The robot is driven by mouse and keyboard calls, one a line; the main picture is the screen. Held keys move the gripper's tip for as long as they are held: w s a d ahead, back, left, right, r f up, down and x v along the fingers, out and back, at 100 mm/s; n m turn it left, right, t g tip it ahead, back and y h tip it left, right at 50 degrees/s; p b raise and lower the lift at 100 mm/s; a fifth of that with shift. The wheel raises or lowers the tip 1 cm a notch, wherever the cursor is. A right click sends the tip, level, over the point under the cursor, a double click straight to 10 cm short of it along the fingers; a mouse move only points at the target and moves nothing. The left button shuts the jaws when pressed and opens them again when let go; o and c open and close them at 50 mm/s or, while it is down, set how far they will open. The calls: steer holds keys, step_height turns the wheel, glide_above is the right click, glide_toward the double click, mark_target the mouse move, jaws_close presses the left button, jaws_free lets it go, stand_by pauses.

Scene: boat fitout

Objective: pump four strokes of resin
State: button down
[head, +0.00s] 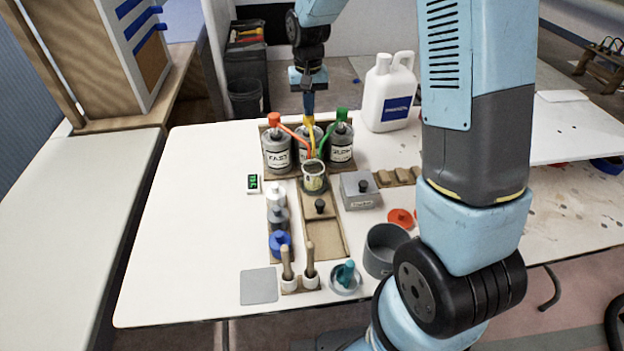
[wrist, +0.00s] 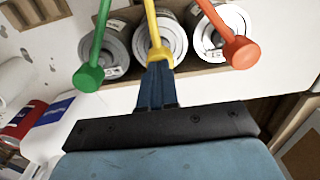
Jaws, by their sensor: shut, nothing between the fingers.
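Three grey resin cans with pumps stand in a wooden rack at the back of the white table. The left can (head: 277,152), labelled FAST, has a red-orange pump head (head: 274,119). The right can (head: 341,147) has a green pump head (head: 342,115). The middle can (head: 303,150) has a yellow pump head (wrist: 160,55). My gripper (head: 309,112) points down over the middle can, shut and empty. In the wrist view its fingertips (wrist: 157,68) are at the yellow head; whether they touch it I cannot tell. A cup (head: 314,178) stands under the spouts.
A small display (head: 253,183) stands left of the rack. A grey box (head: 359,190), a white jug (head: 388,95), a grey pot (head: 384,248), lidded jars (head: 280,242) and two brushes (head: 310,265) crowd the table. The table's left part is clear.

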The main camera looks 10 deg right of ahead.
steer(key=shift+f, duration=0.8)
steer(key=shift+r, duration=1.95)
steer(key=shift+f, duration=0.1)
